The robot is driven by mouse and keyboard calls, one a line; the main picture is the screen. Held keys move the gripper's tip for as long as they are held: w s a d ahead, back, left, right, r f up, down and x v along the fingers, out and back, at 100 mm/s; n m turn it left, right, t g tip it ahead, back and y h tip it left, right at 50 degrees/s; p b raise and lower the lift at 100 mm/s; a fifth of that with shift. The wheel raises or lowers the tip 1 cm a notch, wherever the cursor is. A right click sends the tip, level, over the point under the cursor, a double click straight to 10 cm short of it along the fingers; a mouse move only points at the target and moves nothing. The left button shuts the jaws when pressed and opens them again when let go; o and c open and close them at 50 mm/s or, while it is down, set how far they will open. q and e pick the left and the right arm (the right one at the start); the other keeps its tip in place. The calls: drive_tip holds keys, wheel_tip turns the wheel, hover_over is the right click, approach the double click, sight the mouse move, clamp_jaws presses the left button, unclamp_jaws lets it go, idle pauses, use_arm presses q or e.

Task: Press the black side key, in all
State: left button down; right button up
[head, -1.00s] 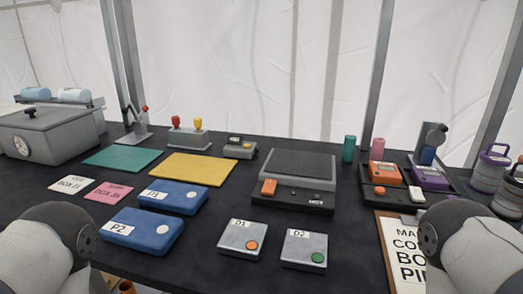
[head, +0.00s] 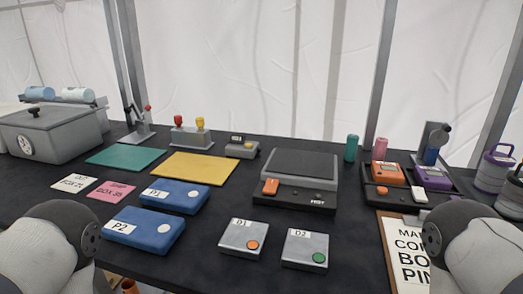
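A grey box machine with a dark top (head: 297,167) stands at the middle of the table. Its sloped black front strip (head: 300,203) carries an orange rocker (head: 270,187), two small dark keys and a white label too small to read surely. One dark key (head: 292,194) is near the middle of the strip and one (head: 318,196) near its right end. I cannot tell which one is meant by the black side key. Neither of my grippers is in view; only parts of my arms show at the lower corners.
In front are grey boxes D1 (head: 243,238) and D2 (head: 305,249). Blue boxes P1 (head: 174,196) and P2 (head: 145,230) lie left. A dark tray (head: 377,203) with orange (head: 387,174) and purple (head: 432,178) devices stands right, behind a clipboard (head: 408,262).

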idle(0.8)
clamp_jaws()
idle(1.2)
